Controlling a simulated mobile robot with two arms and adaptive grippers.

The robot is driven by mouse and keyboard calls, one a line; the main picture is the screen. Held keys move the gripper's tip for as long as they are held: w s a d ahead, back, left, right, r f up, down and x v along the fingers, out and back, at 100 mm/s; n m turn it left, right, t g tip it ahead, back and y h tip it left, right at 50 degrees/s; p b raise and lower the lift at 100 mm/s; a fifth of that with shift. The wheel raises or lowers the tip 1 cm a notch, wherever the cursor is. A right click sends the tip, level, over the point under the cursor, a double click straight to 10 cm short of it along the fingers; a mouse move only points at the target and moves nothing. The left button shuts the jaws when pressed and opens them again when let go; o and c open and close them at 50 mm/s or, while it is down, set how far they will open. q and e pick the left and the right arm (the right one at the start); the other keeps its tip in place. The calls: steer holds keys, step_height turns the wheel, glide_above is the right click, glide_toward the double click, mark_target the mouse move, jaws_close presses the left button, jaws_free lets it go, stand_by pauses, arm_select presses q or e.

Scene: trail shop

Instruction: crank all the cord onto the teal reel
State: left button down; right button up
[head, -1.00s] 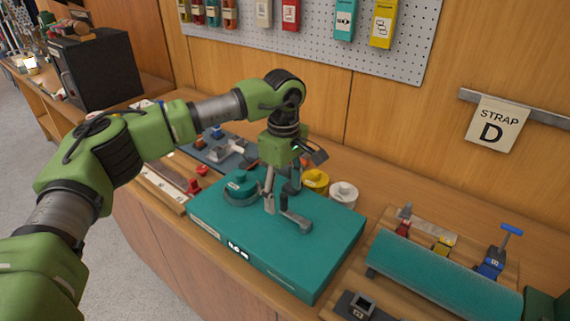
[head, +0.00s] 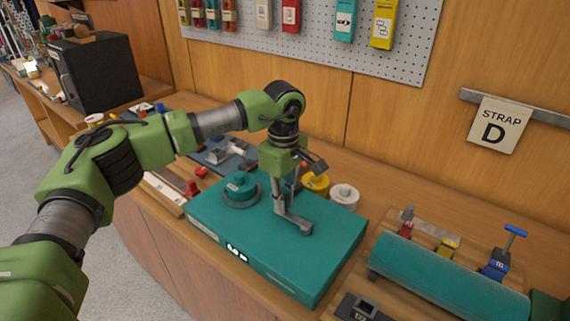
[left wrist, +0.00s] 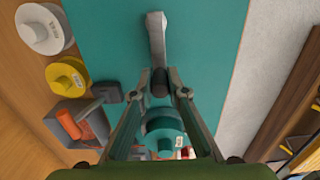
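A teal box (head: 320,255) stands on the bench with a small, blurred display on its front. The teal reel (head: 240,186) sits on its left part, with a dark ring at its base; the reel also shows in the left wrist view (left wrist: 162,128). A grey crank arm (head: 297,224) lies across the box top, with its dark upright handle (left wrist: 160,88) at the end nearer the reel. My left gripper (head: 284,206) points down with its fingers on either side of the handle and looks shut on it. I cannot make out the cord. My right gripper is out of view.
A yellow spool (head: 317,184) and a white spool (head: 344,196) stand just behind the box. A teal roll (head: 445,278) and clamp-like tools lie to the right. Rails and small parts crowd the left side. A pegboard (head: 415,60) hangs behind.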

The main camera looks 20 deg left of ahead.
arm_select(q)
steer(key=shift+w+d, duration=0.5)
steer(key=shift+w, duration=0.2)
steer(key=shift+w+d, duration=0.5)
steer(key=shift+w, duration=0.2)
steer(key=shift+d, duration=0.1)
steer(key=shift+w+d, duration=0.25)
steer(key=shift+d, duration=0.25)
steer(key=shift+w+d, duration=0.25)
steer(key=shift+d, duration=0.2)
steer(key=shift+w+d, duration=0.2)
steer(key=shift+d, duration=0.35)
steer(key=shift+s+d, duration=0.2)
steer(key=shift+d, duration=1.4)
steer(key=shift+s+d+f, duration=0.1)
steer(key=shift+s+d, duration=0.5)
steer(key=shift+d, duration=0.3)
steer(key=shift+s+d, duration=0.35)
steer(key=shift+d, duration=0.05)
